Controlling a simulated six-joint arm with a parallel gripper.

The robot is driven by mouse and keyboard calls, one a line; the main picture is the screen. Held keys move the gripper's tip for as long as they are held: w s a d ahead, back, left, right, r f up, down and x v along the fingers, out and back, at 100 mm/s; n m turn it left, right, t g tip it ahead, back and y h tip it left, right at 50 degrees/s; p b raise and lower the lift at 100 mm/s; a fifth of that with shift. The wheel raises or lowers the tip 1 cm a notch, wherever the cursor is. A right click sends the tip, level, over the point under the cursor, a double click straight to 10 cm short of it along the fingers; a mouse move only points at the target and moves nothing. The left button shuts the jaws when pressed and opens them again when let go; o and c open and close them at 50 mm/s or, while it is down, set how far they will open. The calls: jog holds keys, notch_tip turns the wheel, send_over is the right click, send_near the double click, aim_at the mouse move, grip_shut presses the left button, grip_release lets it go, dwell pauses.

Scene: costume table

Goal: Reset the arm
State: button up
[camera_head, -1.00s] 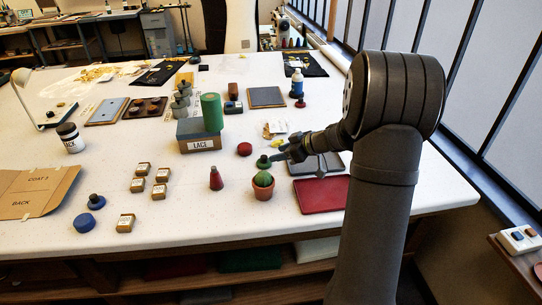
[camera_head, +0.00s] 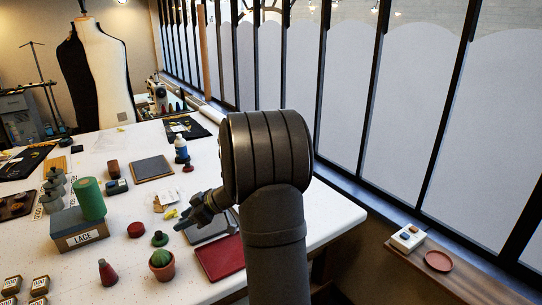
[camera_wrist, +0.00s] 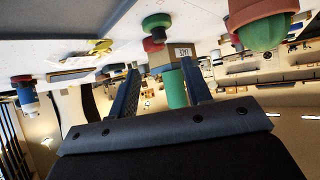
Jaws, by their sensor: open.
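My gripper (camera_head: 188,221) hangs over the right part of the white table (camera_head: 135,172), just above the dark grey tray (camera_head: 212,228). In the wrist view its two fingers (camera_wrist: 160,88) stand apart with nothing held between them. That view appears upside down. Beyond the fingers it shows the green cylinder (camera_wrist: 174,88) and the box labelled LACE (camera_wrist: 187,55), both away from the fingers. My arm hides part of the table's right side.
A windowsill ledge (camera_head: 450,270) holds a switch box (camera_head: 407,238) and red dish (camera_head: 438,260).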

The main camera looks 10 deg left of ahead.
aim_at(158, 232)
jog(key=x, duration=1)
jog(key=shift+f, duration=0.1)
jog(key=shift+a, duration=0.15)
jog(key=shift+r, duration=1.35)
